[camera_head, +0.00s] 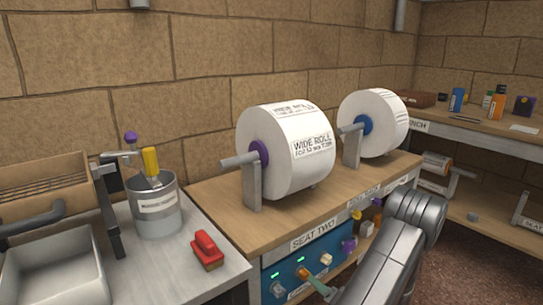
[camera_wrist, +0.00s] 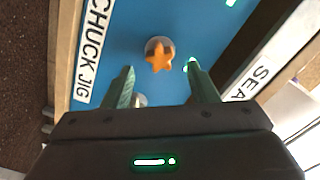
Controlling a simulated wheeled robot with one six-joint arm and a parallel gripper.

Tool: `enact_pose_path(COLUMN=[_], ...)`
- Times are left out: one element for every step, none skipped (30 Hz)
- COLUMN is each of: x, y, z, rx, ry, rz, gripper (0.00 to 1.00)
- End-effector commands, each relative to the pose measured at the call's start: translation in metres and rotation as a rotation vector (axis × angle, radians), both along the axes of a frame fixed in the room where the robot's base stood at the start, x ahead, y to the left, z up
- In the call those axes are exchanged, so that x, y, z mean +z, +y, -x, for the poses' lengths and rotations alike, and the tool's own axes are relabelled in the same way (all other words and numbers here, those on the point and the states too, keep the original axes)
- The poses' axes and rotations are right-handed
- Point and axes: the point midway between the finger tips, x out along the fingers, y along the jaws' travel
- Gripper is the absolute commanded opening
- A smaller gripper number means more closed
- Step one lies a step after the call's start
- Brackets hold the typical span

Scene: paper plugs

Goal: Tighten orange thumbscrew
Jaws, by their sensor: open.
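The orange thumbscrew (camera_wrist: 159,57) is star-shaped and sits on a round metal base on the blue panel. In the wrist view it lies just beyond and between the fingertips of my gripper (camera_wrist: 160,72). The two green fingers are open with nothing between the tips, and I cannot tell how far the tips are from the panel. In the head view the orange thumbscrew (camera_head: 303,271) shows small on the blue panel (camera_head: 288,267) below the bench top, with my green gripper finger (camera_head: 318,283) close by. The rest of my gripper is mostly hidden by my arm.
A cream knob (camera_head: 326,259) and a metal knob (camera_head: 277,289) flank the orange one. A "CHUCK JIG" label (camera_wrist: 95,45) borders the panel. Two paper rolls (camera_head: 290,150) (camera_head: 375,122) stand on the bench above. A red block (camera_head: 207,250) and a tin can (camera_head: 156,208) stand left.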

Motion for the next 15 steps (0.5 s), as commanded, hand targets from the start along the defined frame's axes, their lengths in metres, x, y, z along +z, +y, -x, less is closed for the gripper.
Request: enact_pose_path(x=[0.000,0.000,0.000,0.000,0.000,0.000,0.000,0.000,0.000,0.000,0.000,0.000,0.000,0.000,0.000], y=[0.000,0.000,0.000,0.001,0.001,0.002,0.003,0.004,0.005,0.006,0.007,0.008,0.008,0.009,0.011], z=[0.000,0.000,0.000,-0.001,-0.001,-0.002,-0.003,-0.004,-0.006,-0.007,-0.008,-0.010,-0.011,-0.012,-0.014], rx=[0.000,0.000,0.000,0.000,0.001,0.001,0.001,0.002,0.002,0.002,0.002,0.001,0.001,0.001,0.001], ry=[0.000,0.001,0.001,0.001,0.001,0.000,0.000,0.001,0.001,0.001,0.001,0.000,0.001,0.001,0.001], rz=[0.000,-0.001,-0.001,-0.001,0.000,-0.001,-0.001,-0.001,-0.001,-0.001,-0.001,-0.001,-0.002,-0.002,-0.002], gripper=[0.53,0.53,0.53,0.53,0.53,0.53,0.53,0.53,0.53,0.53,0.53,0.53,0.53,0.53,0.53])
